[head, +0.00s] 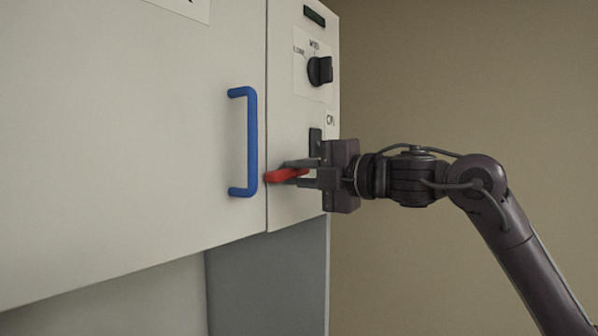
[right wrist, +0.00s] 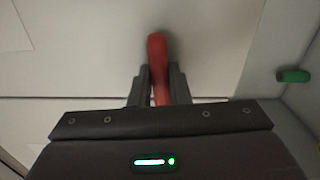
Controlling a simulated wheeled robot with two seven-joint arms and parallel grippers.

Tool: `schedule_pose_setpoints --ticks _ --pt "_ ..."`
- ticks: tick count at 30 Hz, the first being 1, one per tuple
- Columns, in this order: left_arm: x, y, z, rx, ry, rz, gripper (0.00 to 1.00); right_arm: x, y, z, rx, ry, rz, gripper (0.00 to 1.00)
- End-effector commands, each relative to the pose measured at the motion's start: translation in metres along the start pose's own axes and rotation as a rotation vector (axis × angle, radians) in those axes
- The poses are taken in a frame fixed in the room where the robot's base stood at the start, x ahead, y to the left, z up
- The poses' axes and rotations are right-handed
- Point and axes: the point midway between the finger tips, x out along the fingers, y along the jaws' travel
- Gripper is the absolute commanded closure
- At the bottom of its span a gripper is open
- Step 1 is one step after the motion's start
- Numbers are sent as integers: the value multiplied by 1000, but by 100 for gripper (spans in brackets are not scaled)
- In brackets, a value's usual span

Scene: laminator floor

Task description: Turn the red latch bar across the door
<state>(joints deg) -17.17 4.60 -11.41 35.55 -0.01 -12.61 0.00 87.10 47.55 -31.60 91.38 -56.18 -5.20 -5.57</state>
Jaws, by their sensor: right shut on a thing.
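The red latch bar (head: 284,175) lies roughly level at the right edge of the white door (head: 150,130), below and right of the blue handle. Its left end shows close to the door seam in the head view. My right gripper (head: 292,174) comes in from the right and is shut on the bar. In the right wrist view the bar (right wrist: 157,55) sticks out beyond the two fingers (right wrist: 158,88), which flank it. The fingers hide part of the bar, and I cannot tell how far it overlaps the door. My left gripper is not in view.
The blue handle (head: 250,142) stands out from the door just left of the bar. Above my gripper, the side panel carries a black knob (head: 320,70) and a dark switch (head: 315,142). A green piece (right wrist: 293,76) shows at right in the wrist view. Right of the cabinet is plain wall.

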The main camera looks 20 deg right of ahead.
Motion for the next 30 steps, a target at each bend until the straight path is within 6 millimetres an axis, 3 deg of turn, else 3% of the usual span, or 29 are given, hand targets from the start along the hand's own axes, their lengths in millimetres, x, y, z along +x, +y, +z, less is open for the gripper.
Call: schedule_pose_setpoints --ticks 23,24,28,30 --pt "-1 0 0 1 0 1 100 0 -2 1 101 -2 -2 100" --pt "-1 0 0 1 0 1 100 0 -2 1 101 -2 -2 80" --pt "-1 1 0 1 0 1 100 0 -2 0 100 -1 -2 63" --pt "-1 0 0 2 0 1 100 0 -2 0 100 -1 -1 62"
